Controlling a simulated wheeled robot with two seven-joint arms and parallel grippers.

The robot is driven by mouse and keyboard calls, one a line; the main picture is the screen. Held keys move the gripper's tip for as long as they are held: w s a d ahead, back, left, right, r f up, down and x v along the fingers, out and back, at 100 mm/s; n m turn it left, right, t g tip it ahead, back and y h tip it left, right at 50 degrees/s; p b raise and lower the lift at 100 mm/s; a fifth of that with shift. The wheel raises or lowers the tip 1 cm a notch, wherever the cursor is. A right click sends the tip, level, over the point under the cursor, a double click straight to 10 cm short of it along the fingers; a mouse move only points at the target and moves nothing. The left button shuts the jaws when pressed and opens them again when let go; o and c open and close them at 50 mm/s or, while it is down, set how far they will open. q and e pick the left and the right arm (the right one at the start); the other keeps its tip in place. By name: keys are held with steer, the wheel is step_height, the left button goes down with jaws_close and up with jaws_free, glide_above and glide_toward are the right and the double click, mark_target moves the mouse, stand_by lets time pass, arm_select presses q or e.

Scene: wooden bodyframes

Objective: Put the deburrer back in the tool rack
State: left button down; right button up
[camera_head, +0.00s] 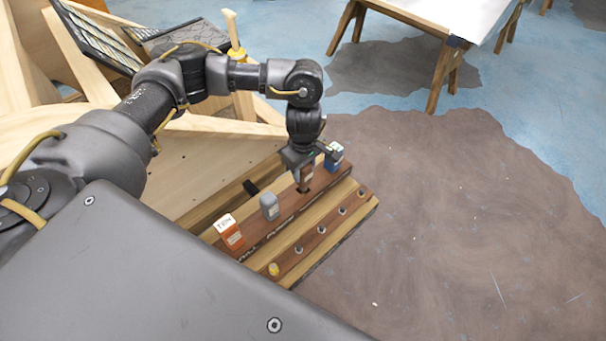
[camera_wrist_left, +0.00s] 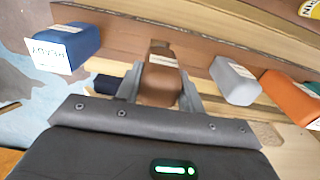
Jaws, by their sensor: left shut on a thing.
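The tool rack (camera_head: 285,222) is a stepped wooden block with a dark brown strip, and it also shows in the left wrist view (camera_wrist_left: 120,38). My left gripper (camera_head: 306,172) is over the rack, between the grey and blue tools. Its fingers (camera_wrist_left: 162,88) are shut on a brown block-shaped handle, which I take to be the deburrer (camera_wrist_left: 161,76). In the head view the deburrer (camera_head: 306,180) points down at the dark strip, at a dark opening. How deep it sits is hidden. My right gripper is not in view.
In the rack stand a blue tool (camera_head: 334,155), a grey tool (camera_head: 269,206) and an orange tool (camera_head: 229,232), close beside my gripper. Several small bits and a yellow one (camera_head: 273,269) line the lower step. A sawhorse table (camera_head: 440,40) stands behind. The floor at right is clear.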

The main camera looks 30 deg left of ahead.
arm_select(q)
step_height(320, 180, down, 3)
steer(key=shift+w+a+f+p, duration=0.15)
steer(key=shift+f+p, duration=0.05)
steer(key=shift+p, duration=0.25)
steer(key=shift+f+b, duration=0.4)
steer(key=shift+b, duration=0.05)
steer(key=c, duration=0.9)
jaws_free()
